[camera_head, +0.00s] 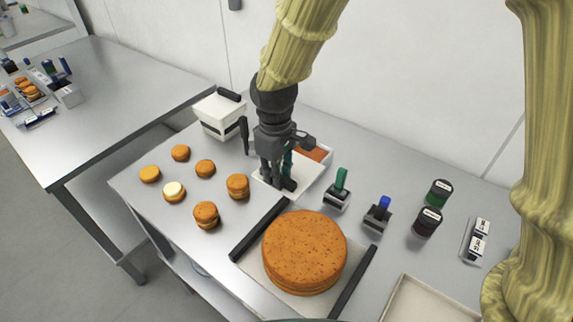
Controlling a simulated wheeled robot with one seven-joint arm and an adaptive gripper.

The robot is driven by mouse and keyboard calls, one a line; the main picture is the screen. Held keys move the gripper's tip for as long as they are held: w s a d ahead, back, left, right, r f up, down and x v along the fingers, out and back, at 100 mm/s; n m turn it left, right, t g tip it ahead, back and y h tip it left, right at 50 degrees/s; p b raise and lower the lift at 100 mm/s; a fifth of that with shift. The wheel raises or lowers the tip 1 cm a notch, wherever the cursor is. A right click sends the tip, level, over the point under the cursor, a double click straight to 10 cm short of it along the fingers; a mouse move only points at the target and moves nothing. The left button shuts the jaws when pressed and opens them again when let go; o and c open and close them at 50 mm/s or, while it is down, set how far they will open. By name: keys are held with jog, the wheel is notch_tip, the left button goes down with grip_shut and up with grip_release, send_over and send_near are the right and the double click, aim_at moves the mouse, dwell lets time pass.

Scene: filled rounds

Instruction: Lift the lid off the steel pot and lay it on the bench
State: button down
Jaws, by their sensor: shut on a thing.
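My gripper (276,184) is low over the bench (375,180), above a flat white square panel (309,184). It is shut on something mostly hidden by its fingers. A green upright piece (288,163) shows right beside the fingers and may be part of it. I cannot tell whether the held thing touches the panel. I cannot make out a steel pot or its lid. An open white box (327,162) with orange contents sits just behind the panel, partly covered by my gripper.
Several small rounds (205,214) stand left of my gripper, near a white box with a black top bar (222,115). A large round cake (305,250) lies in front between dark bars. Stamps (338,194) and jars (427,222) stand to the right. A pale tray (402,289) is at front right.

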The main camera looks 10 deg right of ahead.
jog(key=shift+s+a+r, duration=0.1)
jog(key=shift+s+a, duration=0.4)
jog(key=shift+s, duration=0.15)
jog(key=shift+s+r, duration=0.1)
jog(key=shift+r, duration=0.05)
jog(key=shift+a+r+p, duration=0.1)
jog(key=shift+r+p, duration=2.15)
jog(key=shift+r, duration=0.1)
